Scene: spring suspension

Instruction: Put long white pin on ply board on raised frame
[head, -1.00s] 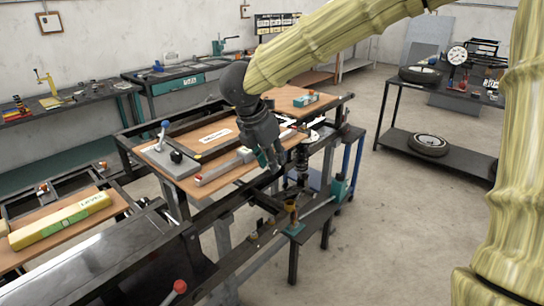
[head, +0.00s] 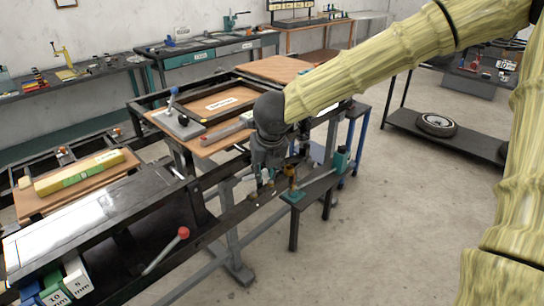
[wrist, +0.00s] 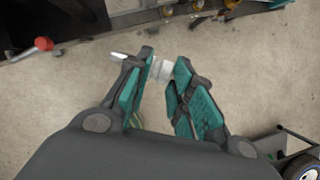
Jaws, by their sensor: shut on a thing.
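My gripper (head: 264,182) is in front of the raised frame's near edge, above the open gap by a dark rail. In the wrist view its two teal-padded fingers (wrist: 160,72) are closed around a short white piece (wrist: 163,71), which I take to be the long white pin. A pale pointed end (wrist: 118,56) shows past the left finger; whether it is the same piece I cannot tell. The brown ply board (head: 210,142) lies on the raised dark frame (head: 132,106), left of and behind my gripper. The pin is too small to make out in the head view.
A grey plate with a blue-knobbed lever (head: 178,122) and a grey bar (head: 226,130) sit on the board. A red-knobbed lever (head: 183,233) stands in front.

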